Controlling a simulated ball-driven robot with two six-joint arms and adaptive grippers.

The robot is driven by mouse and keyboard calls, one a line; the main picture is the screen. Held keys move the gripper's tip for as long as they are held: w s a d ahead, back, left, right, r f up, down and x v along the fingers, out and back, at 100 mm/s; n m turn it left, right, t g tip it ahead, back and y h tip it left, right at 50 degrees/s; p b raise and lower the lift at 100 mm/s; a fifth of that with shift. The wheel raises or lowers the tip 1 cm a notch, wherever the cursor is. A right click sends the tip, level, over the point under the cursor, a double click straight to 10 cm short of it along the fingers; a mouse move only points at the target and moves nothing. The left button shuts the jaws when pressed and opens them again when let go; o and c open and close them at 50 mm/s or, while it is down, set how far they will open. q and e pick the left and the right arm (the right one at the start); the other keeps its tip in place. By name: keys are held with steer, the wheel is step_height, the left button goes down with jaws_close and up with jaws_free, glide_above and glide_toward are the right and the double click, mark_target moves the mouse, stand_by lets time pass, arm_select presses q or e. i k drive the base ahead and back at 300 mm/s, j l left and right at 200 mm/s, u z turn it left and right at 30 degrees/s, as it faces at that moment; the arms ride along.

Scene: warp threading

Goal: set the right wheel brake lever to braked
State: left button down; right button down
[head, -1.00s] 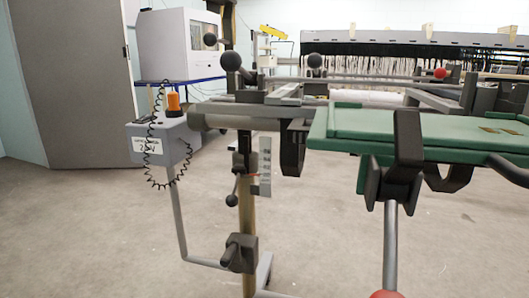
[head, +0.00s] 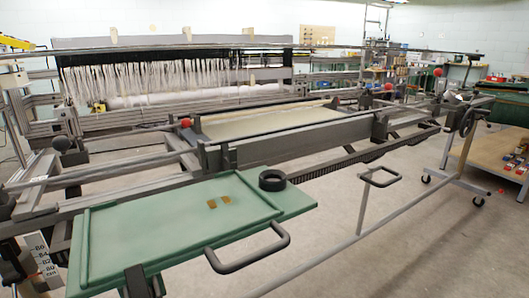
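Neither of my grippers is in view. At the right end of the long machine frame is a dark handwheel (head: 470,116). A red ball knob (head: 437,72) stands near that end, and another red knob (head: 388,87) is a little to its left. I cannot tell which part, if any, is the right wheel brake lever, or how it is set.
A green tray (head: 150,215) with a black loop handle (head: 250,255) fills the near left. A black ring (head: 272,180) sits at its corner. A long grey rail (head: 330,245) runs low across the front. A wooden-topped bench (head: 490,155) is far right. Floor at lower right is clear.

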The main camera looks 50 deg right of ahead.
mark_target(501, 191)
steer(key=z, duration=0.4)
steer(key=l+z, duration=0.15)
steer(key=z, duration=0.6)
steer(key=i+l+z, duration=0.15)
steer(key=l+z, duration=0.2)
steer(key=l, duration=0.2)
steer(key=i+l+z, duration=0.2)
steer(key=l+z, duration=0.15)
steer(key=l, duration=0.15)
steer(key=i+l+z, duration=0.3)
steer(key=l, duration=0.15)
steer(key=i+l+z, duration=0.5)
steer(key=i+l, duration=1.3)
steer(key=i+u, duration=0.1)
steer(key=u, duration=0.3)
steer(key=i+l+u, duration=0.15)
steer(key=u, duration=0.2)
steer(key=i+l+u, duration=0.15)
steer(key=l+u, duration=0.5)
steer(key=i+l+u, duration=0.15)
steer(key=l, duration=0.55)
steer(key=i+l+u, duration=0.1)
steer(key=l, duration=0.55)
steer(key=i+l+u, duration=0.15)
steer(key=l, duration=0.6)
steer(key=i+l+u, duration=0.15)
steer(key=l, duration=1.45)
